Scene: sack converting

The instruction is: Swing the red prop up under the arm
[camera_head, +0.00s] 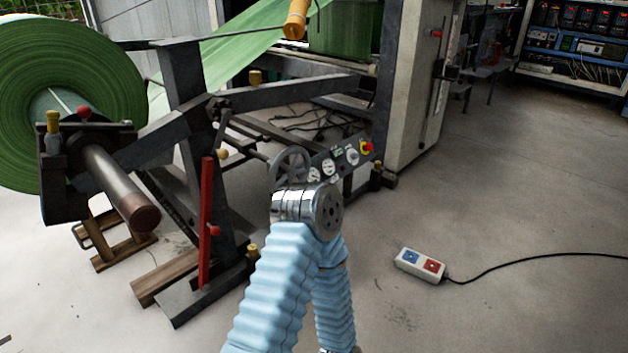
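The red prop (206,220) is a narrow red bar with a small red knob on its right side. It stands nearly upright in front of the dark grey post, its lower end by the stand's foot. Its top end is below the grey arm (290,97), with a gap showing between them. The arm slopes across the stand and carries the shaft of the big green roll (70,85) at its left end. One of my arms, in a light blue sleeve, rises at bottom middle and bends back down at a silver joint, right of the prop. Neither gripper shows.
A handwheel (291,168) and control panel (340,160) with a red and yellow button stand right of the post. A two-button box (420,265) with a black cable lies on the floor. A wooden block (165,277) lies by the foot. The floor at right is mostly clear.

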